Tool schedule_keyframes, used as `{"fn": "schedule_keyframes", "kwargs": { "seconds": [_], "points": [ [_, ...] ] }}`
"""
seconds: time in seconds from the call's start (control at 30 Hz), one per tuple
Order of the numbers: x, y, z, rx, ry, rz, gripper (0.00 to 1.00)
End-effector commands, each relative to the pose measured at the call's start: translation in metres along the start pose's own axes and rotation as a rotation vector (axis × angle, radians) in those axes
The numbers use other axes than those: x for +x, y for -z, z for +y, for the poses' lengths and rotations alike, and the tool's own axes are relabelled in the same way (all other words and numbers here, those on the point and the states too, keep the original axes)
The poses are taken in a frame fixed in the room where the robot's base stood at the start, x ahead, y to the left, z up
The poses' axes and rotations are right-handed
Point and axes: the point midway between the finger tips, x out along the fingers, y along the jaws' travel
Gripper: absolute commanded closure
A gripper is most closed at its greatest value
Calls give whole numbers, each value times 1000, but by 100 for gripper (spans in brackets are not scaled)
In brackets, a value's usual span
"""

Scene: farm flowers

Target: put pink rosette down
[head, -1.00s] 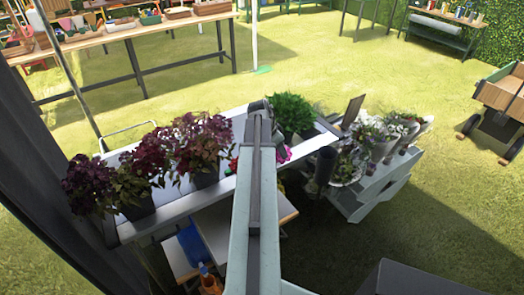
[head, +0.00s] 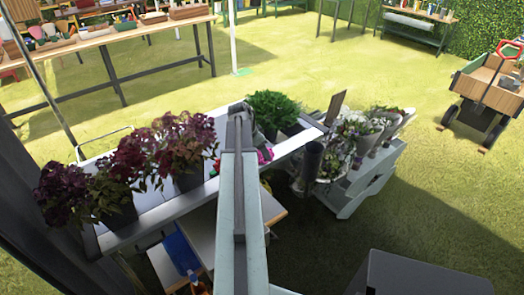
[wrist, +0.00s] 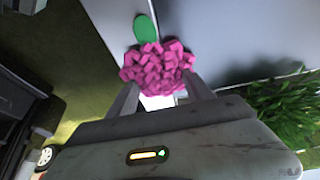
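The pink rosette (wrist: 158,66), a blocky pink flower head with a green leaf (wrist: 146,28), is at the fingertips of my gripper (wrist: 160,88) in the wrist view. The two fingers reach its lower left and right sides, and my gripper looks shut on it. In the head view my arm hides most of it; a bit of pink (head: 265,155) shows just right of the arm, over the white bench (head: 150,222). I cannot tell whether the rosette touches the bench.
Dark purple plants in pots (head: 185,145) stand on the bench left of my arm. A green leafy plant (head: 272,108) stands close to the right. A tiered stand (head: 355,195) with white flowers is further right. A wooden cart (head: 490,85) stands on open grass.

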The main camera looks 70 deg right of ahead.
Motion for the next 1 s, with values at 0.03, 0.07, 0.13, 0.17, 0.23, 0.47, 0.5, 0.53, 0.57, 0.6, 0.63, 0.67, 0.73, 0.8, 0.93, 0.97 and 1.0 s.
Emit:
{"fn": "schedule_keyframes", "kwargs": {
  "seconds": [0.03, 0.07, 0.13, 0.17, 0.23, 0.47, 0.5, 0.53, 0.57, 0.6, 0.63, 0.67, 0.73, 0.8, 0.93, 0.97, 1.0],
  "points": [
    [0, 0, 0, 0, 0, 0, 24],
    [0, 0, 0, 0, 0, 0, 24],
    [0, 0, 0, 0, 0, 0, 24],
    [0, 0, 0, 0, 0, 0, 24],
    [0, 0, 0, 0, 0, 0, 24],
    [-6, 3, 0, 1, 0, 0, 24],
    [-11, 3, 1, 1, 0, 0, 24],
    [-14, 4, 1, 1, 0, 0, 24],
    [-19, 4, 1, 1, 0, 0, 24],
    [-26, 4, 1, 1, 0, 0, 24],
    [-31, 5, 1, 1, 0, 0, 24],
    [-38, 5, 1, 1, 0, 0, 24],
    [-54, 6, 1, 1, 0, 0, 24],
    [-71, 6, 1, 0, 0, 1, 24],
    [-102, 7, 2, 1, 0, 1, 24],
    [-108, 7, 2, 2, 0, 0, 24],
    [-114, 6, 2, 2, -1, 0, 24]
  ]
}}
